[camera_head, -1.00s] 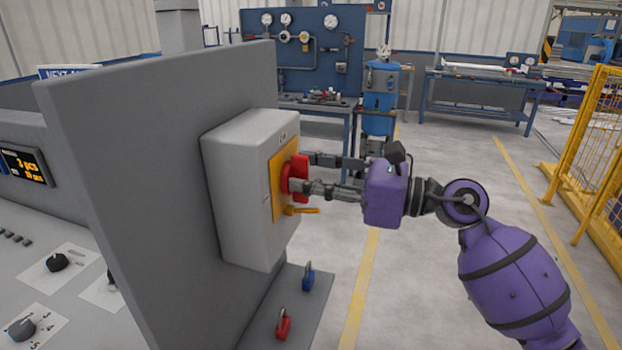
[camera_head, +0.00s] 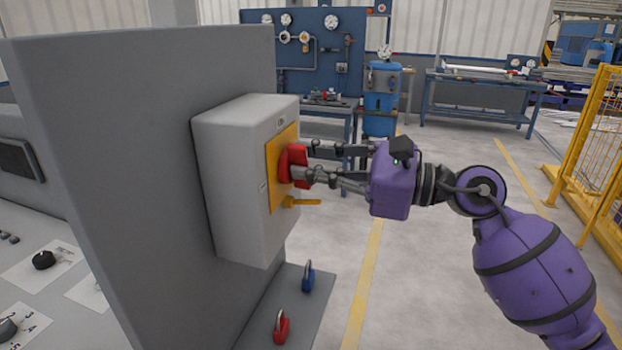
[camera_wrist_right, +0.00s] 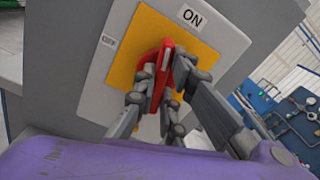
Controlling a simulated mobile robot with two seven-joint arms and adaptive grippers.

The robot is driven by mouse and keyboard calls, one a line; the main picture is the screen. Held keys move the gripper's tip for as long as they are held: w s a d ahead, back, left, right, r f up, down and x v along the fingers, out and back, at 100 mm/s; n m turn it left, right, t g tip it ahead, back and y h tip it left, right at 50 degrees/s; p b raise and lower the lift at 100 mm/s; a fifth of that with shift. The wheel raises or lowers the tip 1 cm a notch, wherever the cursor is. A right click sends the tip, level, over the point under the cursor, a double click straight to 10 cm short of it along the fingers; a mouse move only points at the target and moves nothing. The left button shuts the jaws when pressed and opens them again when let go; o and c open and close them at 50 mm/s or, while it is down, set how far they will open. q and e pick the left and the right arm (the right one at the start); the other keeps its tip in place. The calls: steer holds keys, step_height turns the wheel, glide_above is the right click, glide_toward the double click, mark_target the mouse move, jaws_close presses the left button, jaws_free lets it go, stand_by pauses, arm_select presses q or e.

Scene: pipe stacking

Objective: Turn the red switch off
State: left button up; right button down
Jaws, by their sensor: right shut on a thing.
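The red switch (camera_head: 291,164) is a rotary handle on a yellow plate (camera_head: 272,179) on the front of a grey box (camera_head: 237,180). In the right wrist view the red handle (camera_wrist_right: 163,72) stands between the fingers, with an ON label (camera_wrist_right: 190,16) above and an OFF label (camera_wrist_right: 108,41) to the left. My right gripper (camera_head: 303,163) is shut on the handle, and its fingers hide part of it. I cannot tell the handle's exact angle. My left gripper is not in view.
The box hangs on a grey upright panel (camera_head: 130,150). A yellow lever (camera_head: 303,202) sticks out below the switch. A blue padlock (camera_head: 308,277) and a red padlock (camera_head: 281,326) are on a ledge below. A dark display (camera_head: 20,159) and knobs are at left.

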steer(key=n+b, duration=0.2)
steer(key=b, duration=0.1)
steer(key=n+b, duration=0.6)
steer(key=b, duration=0.1)
steer(key=shift+f, duration=0.35)
steer(key=n+b, duration=0.5)
steer(key=shift+s+b, duration=0.1)
steer(key=shift+b, duration=0.3)
steer(key=shift+r+n, duration=0.1)
steer(key=shift+n, duration=0.3)
steer(key=shift+n+b, duration=0.3)
steer(key=shift+b, duration=0.1)
steer(key=shift+r, duration=0.1)
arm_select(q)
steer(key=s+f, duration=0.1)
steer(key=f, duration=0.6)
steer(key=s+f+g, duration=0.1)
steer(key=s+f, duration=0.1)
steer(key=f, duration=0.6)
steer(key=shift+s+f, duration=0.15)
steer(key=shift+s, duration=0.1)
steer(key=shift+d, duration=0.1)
arm_select(e)
steer(key=c, duration=1.8)
jaws_free()
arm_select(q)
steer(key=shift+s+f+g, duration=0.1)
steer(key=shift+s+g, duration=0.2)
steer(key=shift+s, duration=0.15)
